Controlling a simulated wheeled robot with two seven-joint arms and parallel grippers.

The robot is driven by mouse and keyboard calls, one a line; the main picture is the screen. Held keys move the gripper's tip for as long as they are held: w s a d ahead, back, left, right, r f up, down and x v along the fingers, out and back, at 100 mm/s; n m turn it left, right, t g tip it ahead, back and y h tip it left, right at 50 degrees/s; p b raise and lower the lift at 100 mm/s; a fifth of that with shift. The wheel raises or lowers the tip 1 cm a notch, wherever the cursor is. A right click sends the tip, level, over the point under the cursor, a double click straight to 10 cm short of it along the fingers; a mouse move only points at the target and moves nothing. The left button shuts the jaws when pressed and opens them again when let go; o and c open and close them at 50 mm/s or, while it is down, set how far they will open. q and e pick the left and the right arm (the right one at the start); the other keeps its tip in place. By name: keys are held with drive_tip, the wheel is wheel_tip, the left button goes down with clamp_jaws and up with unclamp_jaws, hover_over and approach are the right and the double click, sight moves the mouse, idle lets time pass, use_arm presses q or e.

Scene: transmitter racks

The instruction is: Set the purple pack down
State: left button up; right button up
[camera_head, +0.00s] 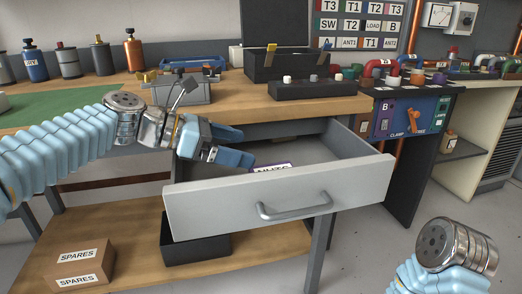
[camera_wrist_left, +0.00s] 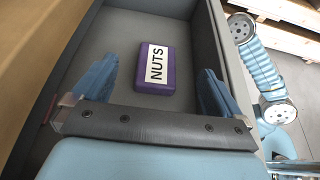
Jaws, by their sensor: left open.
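The purple pack (camera_wrist_left: 167,82), with a white label reading NUTS, lies flat on the floor of the open grey drawer (camera_head: 276,196). In the head view only a strip of the pack (camera_head: 272,168) shows above the drawer front. My left gripper (camera_head: 238,145) is over the drawer's left part. In the left wrist view my left gripper (camera_wrist_left: 156,90) is open, its two blue fingers apart, with the pack beyond and between them, touching neither. My right arm shows at the lower right of the head view, but its gripper fingers do not show.
The drawer hangs out under the wooden workbench (camera_head: 240,103). Open floor lies right of the drawer.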

use_arm(q)
drive_tip(key=shift+v, duration=1.65)
